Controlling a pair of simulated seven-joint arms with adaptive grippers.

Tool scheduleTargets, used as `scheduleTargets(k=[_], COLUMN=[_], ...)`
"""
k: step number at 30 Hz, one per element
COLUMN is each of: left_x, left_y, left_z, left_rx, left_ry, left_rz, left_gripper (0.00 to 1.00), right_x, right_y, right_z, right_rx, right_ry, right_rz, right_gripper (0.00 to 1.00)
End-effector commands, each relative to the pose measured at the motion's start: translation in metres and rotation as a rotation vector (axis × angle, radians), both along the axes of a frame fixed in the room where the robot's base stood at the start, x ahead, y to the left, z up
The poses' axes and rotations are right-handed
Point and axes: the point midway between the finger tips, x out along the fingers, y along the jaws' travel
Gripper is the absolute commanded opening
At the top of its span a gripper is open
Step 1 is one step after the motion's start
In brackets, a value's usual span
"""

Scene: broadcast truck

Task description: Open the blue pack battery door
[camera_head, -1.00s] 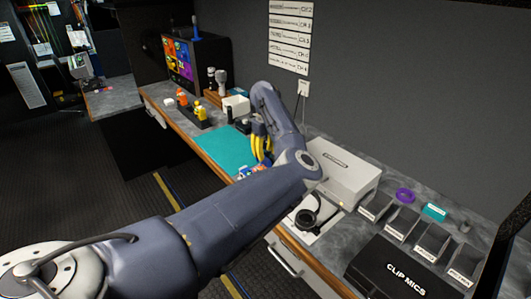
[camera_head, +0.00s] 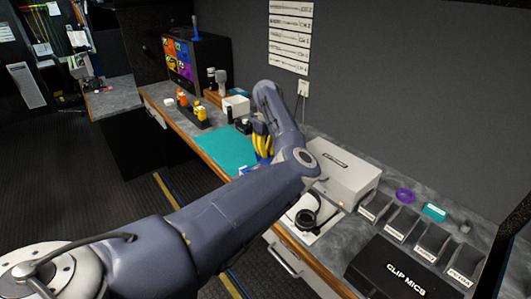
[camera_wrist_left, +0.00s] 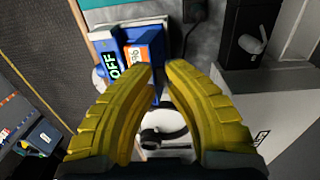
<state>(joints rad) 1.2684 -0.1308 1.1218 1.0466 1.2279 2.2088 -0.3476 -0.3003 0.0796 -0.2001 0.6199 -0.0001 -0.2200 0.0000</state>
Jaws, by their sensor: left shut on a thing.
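The blue pack (camera_wrist_left: 140,55) shows in the left wrist view, with a green "OFF" display and an orange label, near the teal mat's edge. My left gripper (camera_head: 263,146) has yellow fingers, and its fingertips (camera_wrist_left: 161,68) come close together at the pack's side. It is shut on a part of the pack; whether that part is the battery door I cannot tell, because the fingers hide it. My right gripper is not in view.
A teal mat (camera_head: 224,148) lies left of my gripper. Headphones (camera_head: 308,212) and a white box (camera_head: 342,172) stand to the right, with black open bins and a "CLIP MICS" case (camera_head: 400,268) beyond. Orange and yellow items (camera_head: 192,105) stand at the far left.

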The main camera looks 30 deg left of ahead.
Motion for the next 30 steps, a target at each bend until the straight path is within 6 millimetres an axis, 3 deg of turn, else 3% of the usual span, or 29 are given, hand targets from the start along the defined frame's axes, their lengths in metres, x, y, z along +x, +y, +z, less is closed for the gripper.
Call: scheduleTargets(k=[15, 30], left_x=[0.013, 0.013], left_y=[-0.004, -0.005], left_z=[-0.001, -0.003], left_rx=[0.057, 0.073], left_ry=[0.175, 0.214], left_rz=[-0.003, 0.0], left_gripper=[0.0, 0.0], right_x=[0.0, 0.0], right_y=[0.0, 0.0], right_z=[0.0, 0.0], right_rx=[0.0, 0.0], right_ry=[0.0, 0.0], right_rz=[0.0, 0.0], right_gripper=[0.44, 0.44])
